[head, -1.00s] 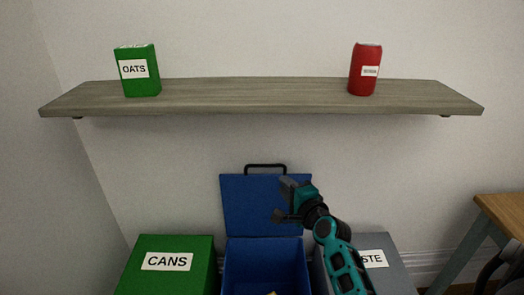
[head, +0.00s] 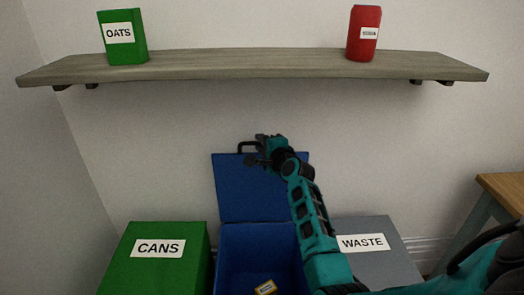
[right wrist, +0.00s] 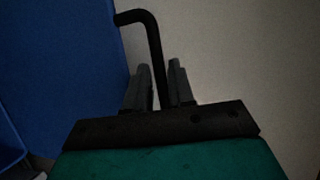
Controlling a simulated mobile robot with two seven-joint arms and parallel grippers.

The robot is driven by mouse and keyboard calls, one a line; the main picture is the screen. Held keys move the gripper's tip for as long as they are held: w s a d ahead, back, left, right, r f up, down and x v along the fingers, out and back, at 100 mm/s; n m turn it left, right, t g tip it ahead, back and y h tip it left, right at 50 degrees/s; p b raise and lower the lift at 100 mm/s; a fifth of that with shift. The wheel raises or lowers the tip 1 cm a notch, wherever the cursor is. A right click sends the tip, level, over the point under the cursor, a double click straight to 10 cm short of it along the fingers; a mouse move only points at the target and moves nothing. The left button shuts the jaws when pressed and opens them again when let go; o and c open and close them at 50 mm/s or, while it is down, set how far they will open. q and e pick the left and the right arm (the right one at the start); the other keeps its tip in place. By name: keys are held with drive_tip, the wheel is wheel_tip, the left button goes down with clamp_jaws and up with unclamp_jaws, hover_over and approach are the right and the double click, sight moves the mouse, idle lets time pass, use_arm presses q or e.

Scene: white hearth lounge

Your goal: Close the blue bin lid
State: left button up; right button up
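The blue bin (head: 228,262) stands between two other bins, with its blue lid (head: 240,190) raised upright toward the wall behind. A black handle (head: 243,147) sticks up from the lid's top edge, partly hidden by my right gripper (head: 262,146). The right wrist view shows the handle (right wrist: 151,35) running down between the two fingers of my right gripper (right wrist: 159,82). The fingers look apart, with narrow gaps beside the bar. The lid (right wrist: 70,65) fills the left of that view. My left gripper is in neither view.
A green bin (head: 150,272) labelled CANS stands left, and a grey bin (head: 385,265) labelled WASTE stands right. Above, a shelf (head: 250,66) bears a green oats box (head: 125,48) and a red can (head: 363,45). A wooden table (head: 505,190) is at right.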

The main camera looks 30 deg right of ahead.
drive_tip(key=shift+w, duration=0.2)
clamp_jaws()
idle(0.4)
